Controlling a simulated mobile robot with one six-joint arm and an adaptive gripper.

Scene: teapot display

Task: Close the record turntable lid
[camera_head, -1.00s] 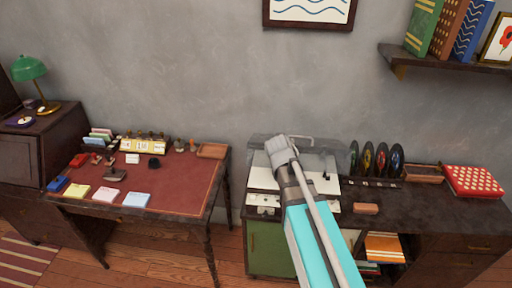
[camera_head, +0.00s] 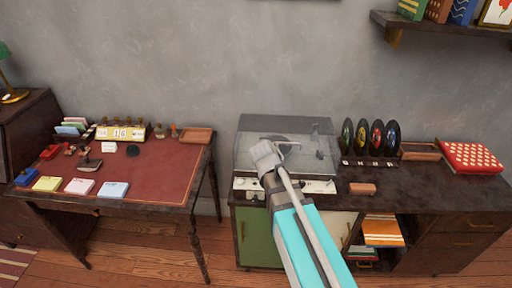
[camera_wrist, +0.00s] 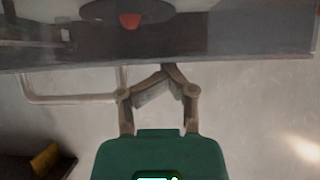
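The record turntable (camera_head: 315,187) stands on the cabinet, its white front with knobs facing me. Its clear grey lid (camera_head: 318,150) shows above the deck, and I see a dark disc through it. How much gap is left under the lid, I cannot tell. The lid's pale handle (camera_head: 291,145) shows just beside my gripper (camera_head: 266,155). In the wrist view the lid (camera_wrist: 230,40) fills the top, with a dark disc and red centre behind it. The handle (camera_wrist: 70,98) is left of my gripper (camera_wrist: 165,78), whose fingertips meet with nothing visible between them.
A rack of several records (camera_head: 370,142) stands right of the turntable, with a small brown block (camera_head: 362,188) in front. A desk (camera_head: 165,180) stands to the left, and a wall shelf (camera_head: 440,25) hangs above right.

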